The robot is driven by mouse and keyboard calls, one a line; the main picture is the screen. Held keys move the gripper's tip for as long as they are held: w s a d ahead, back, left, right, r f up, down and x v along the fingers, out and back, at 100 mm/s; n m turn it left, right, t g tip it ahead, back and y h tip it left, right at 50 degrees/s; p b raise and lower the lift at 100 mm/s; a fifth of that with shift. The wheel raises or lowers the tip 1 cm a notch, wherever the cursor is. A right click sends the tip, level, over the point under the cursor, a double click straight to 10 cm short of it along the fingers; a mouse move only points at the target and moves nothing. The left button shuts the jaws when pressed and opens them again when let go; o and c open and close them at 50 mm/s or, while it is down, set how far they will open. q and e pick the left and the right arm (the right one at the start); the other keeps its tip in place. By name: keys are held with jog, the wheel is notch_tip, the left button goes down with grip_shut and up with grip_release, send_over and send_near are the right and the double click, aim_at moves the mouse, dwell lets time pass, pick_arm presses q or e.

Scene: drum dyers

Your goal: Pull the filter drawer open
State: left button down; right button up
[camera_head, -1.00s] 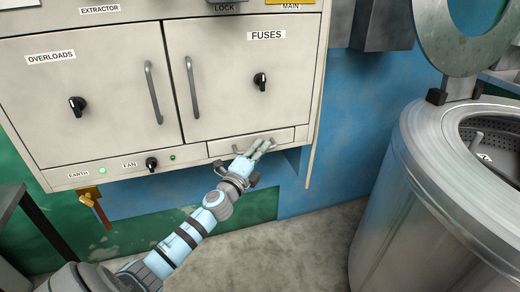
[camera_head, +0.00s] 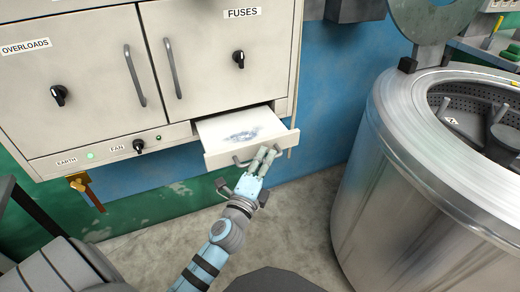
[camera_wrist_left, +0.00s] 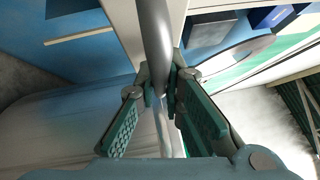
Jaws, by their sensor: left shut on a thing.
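The filter drawer (camera_head: 216,128) is a shallow cream drawer at the lower right of the cream cabinet. It stands pulled out of the cabinet front, and its inside shows a patch of grey-blue fluff (camera_head: 243,135). My left gripper (camera_head: 266,157) is at the drawer's front. In the left wrist view, the left gripper (camera_wrist_left: 164,88) is shut on a grey curved bar handle (camera_wrist_left: 153,35). The fingers hide part of the handle in the head view. My right gripper is not in view.
A large steel drum machine (camera_head: 372,185) stands close on the right, with its round lid up. The cabinet (camera_head: 90,90) has vertical door handles and black knobs above the drawer. A brass valve (camera_head: 82,185) hangs at lower left. Grey floor is bare below the drawer.

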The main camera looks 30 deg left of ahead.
pick_arm(q)
jog(key=c, duration=1.7)
grip_release()
jog(key=shift+s, duration=0.1)
jog(key=v, duration=1.2)
jog(key=shift+a, duration=0.1)
